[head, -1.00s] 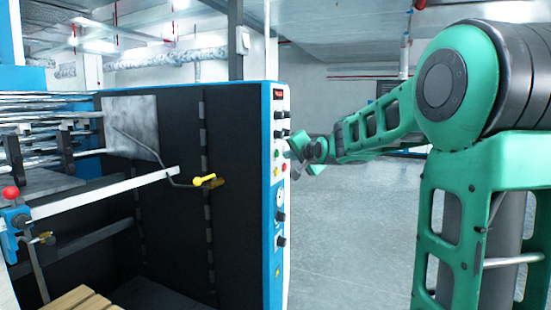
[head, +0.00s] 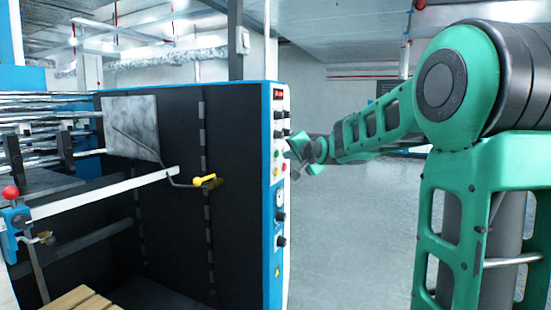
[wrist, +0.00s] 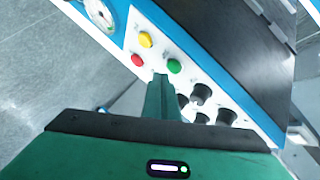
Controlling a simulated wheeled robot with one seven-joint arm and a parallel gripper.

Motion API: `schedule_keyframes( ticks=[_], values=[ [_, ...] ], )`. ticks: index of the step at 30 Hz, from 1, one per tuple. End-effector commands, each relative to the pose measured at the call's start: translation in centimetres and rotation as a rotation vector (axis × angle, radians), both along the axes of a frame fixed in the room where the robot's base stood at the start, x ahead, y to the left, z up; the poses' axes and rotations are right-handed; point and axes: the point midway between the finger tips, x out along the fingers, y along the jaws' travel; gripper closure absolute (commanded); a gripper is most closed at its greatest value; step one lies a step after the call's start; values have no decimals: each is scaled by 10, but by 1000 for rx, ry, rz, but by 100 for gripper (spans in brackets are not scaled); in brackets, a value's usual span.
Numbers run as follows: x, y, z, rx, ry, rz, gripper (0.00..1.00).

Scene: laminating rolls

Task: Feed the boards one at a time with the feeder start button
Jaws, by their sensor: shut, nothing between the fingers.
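The control panel (head: 279,190) is a white strip on the machine's blue edge. In the wrist view it carries a green button (wrist: 174,66), a yellow button (wrist: 145,40) and a red button (wrist: 137,60). I cannot read their labels, so I cannot tell which is the feeder start. My gripper (wrist: 161,78) is shut and empty, its tip just below the green button and right of the red one. I cannot tell whether it touches the panel. In the head view my gripper (head: 296,150) is at the panel's right side. No boards are clearly visible.
Several black knobs (wrist: 201,93) sit close to my fingers, and a round gauge (wrist: 100,13) is at the upper left. A yellow-handled lever (head: 203,181) sticks out of the dark machine side. Wooden slats (head: 78,302) lie at the lower left. The floor right of the panel is clear.

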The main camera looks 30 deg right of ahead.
Motion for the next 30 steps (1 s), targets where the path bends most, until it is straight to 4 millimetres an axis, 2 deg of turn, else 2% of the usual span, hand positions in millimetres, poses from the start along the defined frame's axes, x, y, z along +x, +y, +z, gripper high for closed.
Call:
schedule_keyframes(
  ticks=[30],
  values=[
    [7, 7, 1, 0, 1, 1, 100]
  ],
)
